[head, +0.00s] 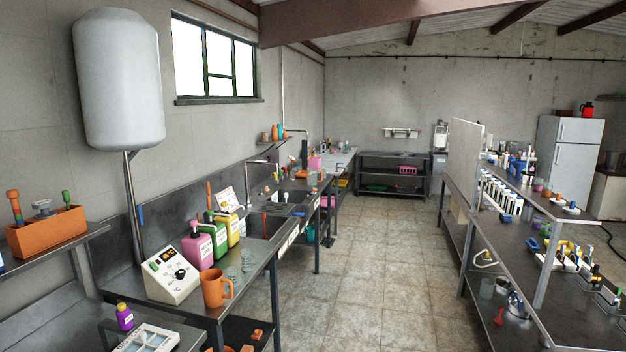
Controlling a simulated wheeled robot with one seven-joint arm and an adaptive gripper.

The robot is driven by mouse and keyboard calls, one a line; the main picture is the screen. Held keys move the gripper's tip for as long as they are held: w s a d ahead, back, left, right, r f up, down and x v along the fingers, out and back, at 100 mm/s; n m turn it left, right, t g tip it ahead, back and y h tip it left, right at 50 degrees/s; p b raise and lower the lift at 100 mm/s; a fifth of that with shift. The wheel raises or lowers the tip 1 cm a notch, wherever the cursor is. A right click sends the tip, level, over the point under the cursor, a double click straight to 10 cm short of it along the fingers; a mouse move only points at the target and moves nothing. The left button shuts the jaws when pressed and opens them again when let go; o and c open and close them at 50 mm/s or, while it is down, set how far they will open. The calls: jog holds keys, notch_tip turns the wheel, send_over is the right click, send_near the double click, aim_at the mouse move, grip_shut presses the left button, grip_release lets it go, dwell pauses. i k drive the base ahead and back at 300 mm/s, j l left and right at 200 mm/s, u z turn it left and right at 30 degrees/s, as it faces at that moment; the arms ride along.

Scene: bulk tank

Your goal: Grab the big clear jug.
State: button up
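I cannot clearly pick out a big clear jug. A small greyish see-through vessel (487,288) stands on the lower level of the right bench, partly shaded by the shelf above it; I cannot tell whether it is a jug. A pale unit with a whitish container on top (440,135) stands far off at the back wall, too small to make out. My gripper is not in view.
The left steel bench holds an orange mug (215,289), a cream meter box (172,274), pink (197,250), green and yellow pump bottles, and small clear dishes (246,262). A large white tank (118,80) hangs above. The tiled aisle (365,260) is clear.

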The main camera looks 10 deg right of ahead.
aim_at(312, 173)
jog(key=z, duration=0.5)
jog(key=i, duration=6)
jog(key=i+u, duration=0.25)
jog(key=i, duration=0.7)
